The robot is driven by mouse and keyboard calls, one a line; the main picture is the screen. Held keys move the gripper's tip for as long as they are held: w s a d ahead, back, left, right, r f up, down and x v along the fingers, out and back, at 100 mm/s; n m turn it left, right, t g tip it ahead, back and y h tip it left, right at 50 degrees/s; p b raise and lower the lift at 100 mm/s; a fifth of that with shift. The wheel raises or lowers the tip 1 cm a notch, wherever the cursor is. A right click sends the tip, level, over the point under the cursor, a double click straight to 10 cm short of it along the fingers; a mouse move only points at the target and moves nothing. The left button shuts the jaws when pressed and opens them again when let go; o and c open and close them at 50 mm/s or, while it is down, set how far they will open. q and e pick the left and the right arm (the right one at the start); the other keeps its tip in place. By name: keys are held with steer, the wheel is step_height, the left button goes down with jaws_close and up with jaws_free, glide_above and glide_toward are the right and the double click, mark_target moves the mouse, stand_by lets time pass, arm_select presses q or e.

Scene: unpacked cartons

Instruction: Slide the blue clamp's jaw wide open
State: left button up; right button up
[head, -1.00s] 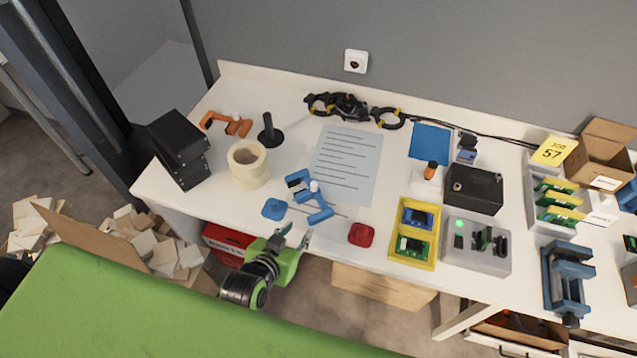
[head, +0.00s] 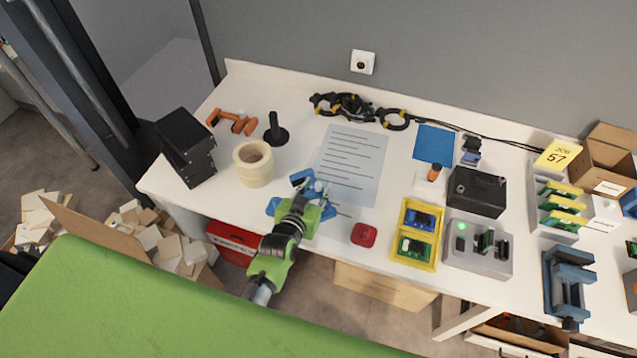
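The blue clamp (head: 299,178) lies on the white bench, left of the printed sheet. My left gripper (head: 316,188) reaches over it from the front, and its green body covers most of the clamp. Its fingertips are apart, on either side of the middle of the clamp. Whether they touch it is too small to tell. A blue end piece (head: 273,206) shows left of the gripper. The jaw's opening is hidden. My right gripper is not in view.
A tape roll (head: 253,164) stands close on the left, with an orange clamp (head: 232,122) behind it. A red block (head: 364,234) lies on the right near the front edge. The printed sheet (head: 352,160) lies flat behind. A blue vise (head: 567,284) stands far right.

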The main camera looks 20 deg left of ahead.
arm_select(q)
steer(key=shift+x, duration=1.25)
